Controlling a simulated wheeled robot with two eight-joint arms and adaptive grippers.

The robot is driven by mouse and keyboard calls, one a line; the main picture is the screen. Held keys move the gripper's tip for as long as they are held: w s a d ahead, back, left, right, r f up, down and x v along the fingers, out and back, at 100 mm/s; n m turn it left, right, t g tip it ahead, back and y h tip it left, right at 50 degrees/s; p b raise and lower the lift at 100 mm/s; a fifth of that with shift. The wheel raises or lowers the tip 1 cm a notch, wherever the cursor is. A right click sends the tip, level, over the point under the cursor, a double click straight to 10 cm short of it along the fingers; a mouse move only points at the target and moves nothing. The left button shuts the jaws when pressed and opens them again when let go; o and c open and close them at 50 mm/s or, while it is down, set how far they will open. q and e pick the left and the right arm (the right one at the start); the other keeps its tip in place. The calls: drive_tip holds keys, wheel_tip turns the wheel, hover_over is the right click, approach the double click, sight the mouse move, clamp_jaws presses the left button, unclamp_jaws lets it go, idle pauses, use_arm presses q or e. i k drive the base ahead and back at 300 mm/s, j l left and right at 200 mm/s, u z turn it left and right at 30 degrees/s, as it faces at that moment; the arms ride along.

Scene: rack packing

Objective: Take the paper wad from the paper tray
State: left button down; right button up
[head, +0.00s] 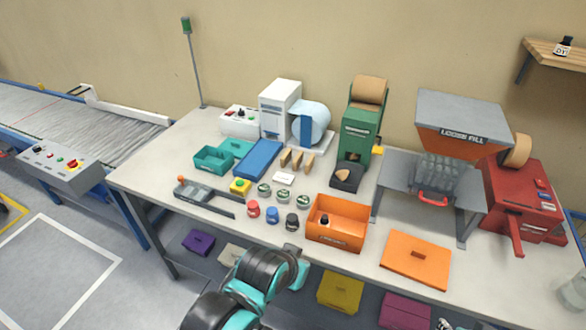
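A small tan paper wad (346,172) lies in the dark paper tray (345,183) at the foot of the green paper dispenser (357,139), right of the table's middle. An arm, apparently my left, reaches up from the bottom, left of centre. The end of this arm, where my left gripper (291,252) is, shows at the table's front edge, well in front of the tray and apart from it. Its fingers are too small and too hidden to tell their state.
An orange bin (337,223) stands in front of the tray, towards the table's front edge. Small jars (283,195) and a blue pad (258,159) lie to its left. The loose fill hopper (462,126) and a red machine (522,202) stand at the right.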

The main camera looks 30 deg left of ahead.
sight(342, 174)
drive_tip(key=u, duration=0.55)
drive_tip(key=i+j+z, duration=0.7)
drive_tip(key=z, duration=0.2)
drive_tip(key=j, duration=0.1)
